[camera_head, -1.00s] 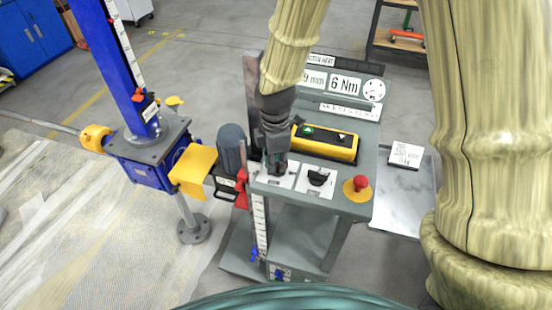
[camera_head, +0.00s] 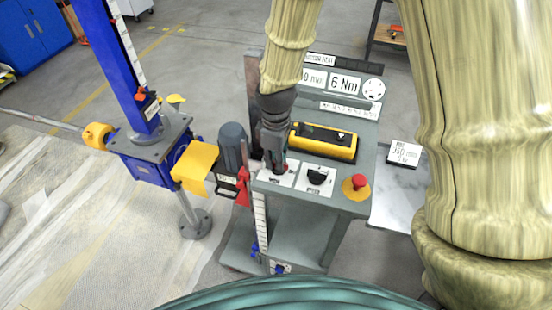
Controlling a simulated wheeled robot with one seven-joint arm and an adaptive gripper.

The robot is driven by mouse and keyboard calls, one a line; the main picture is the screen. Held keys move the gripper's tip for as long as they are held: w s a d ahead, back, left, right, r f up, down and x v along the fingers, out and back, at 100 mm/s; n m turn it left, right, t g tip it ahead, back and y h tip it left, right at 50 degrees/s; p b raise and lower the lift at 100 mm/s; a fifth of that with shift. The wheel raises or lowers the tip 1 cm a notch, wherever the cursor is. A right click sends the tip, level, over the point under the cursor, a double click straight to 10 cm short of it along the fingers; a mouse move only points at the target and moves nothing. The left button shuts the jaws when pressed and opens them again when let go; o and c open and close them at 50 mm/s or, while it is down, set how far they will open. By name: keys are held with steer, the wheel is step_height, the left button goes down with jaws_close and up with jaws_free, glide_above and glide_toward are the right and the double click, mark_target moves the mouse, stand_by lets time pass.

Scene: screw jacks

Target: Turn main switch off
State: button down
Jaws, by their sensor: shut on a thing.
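The grey control stand (camera_head: 350,205) has two white switch plates on its sloped top. My gripper (camera_head: 279,166) points down at the left plate (camera_head: 276,182) and is shut on the switch knob there. The gripper hides most of that knob, and the plate's small label is too blurred to read for sure. A black rotary knob (camera_head: 316,176) sits on the right plate, apart from the gripper. A yellow box with a dark display strip (camera_head: 325,142) lies behind the plates, with no green light showing on it.
A red mushroom button (camera_head: 359,181) on a yellow base stands at the panel's right corner. A grey motor (camera_head: 233,147) and a blue screw jack with a yellow guard (camera_head: 193,166) stand close on the left. A printed card (camera_head: 404,154) lies on the right.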

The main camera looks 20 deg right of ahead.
steer(key=shift+w+r, duration=0.15)
steer(key=shift+w, duration=0.05)
steer(key=c, duration=1.5)
jaws_free()
steer(key=shift+s, duration=0.1)
step_height(320, 180, up, 12)
steer(key=shift+f, duration=0.1)
